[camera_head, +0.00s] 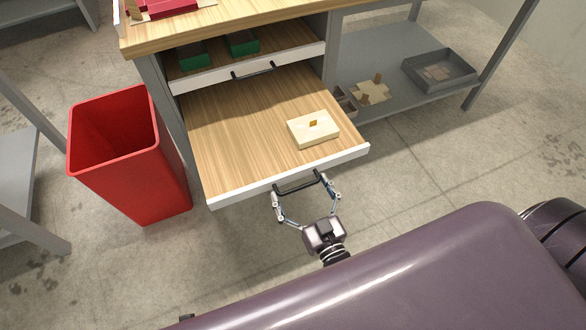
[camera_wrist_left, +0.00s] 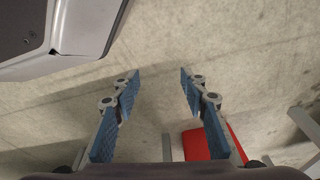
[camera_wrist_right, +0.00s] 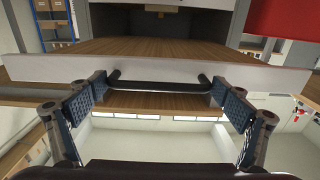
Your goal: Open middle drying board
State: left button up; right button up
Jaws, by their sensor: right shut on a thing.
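The middle drying board (camera_head: 235,130) is a wooden drawer board with a white front edge, pulled well out of the workbench under the upper board. A cream box (camera_head: 313,130) with a small brown patch lies on it near the front right. My right gripper (camera_head: 299,187) is at the board's black bar handle (camera_head: 297,182), with its fingers closed around the handle's two ends. The handle also shows between the fingers in the right wrist view (camera_wrist_right: 160,87). My left gripper (camera_wrist_left: 159,76) is open and empty above the floor, out of the head view.
The upper board (camera_head: 250,70) holds green boxes and sits above, mostly inside the bench. A red bin (camera_head: 120,150) stands close left of the bench. A grey shelf (camera_head: 400,60) with a grey tray (camera_head: 440,70) is at right. Floor right of the board is clear.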

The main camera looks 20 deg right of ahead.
pick_arm(q)
jog(key=shift+s+a+f+p, duration=0.2)
jog(key=shift+s+f+p, duration=0.2)
jog(key=shift+s+f, duration=1.1)
pick_arm(e)
jog(key=shift+s+a, duration=0.1)
jog(key=shift+s, duration=1.8)
pick_arm(q)
jog(key=shift+w+f, duration=0.1)
pick_arm(e)
jog(key=o, duration=1.4)
jog(key=shift+s, duration=0.1)
jog(key=s, duration=1.1)
jog(key=shift+s+d, duration=0.25)
jog(key=shift+s, duration=0.15)
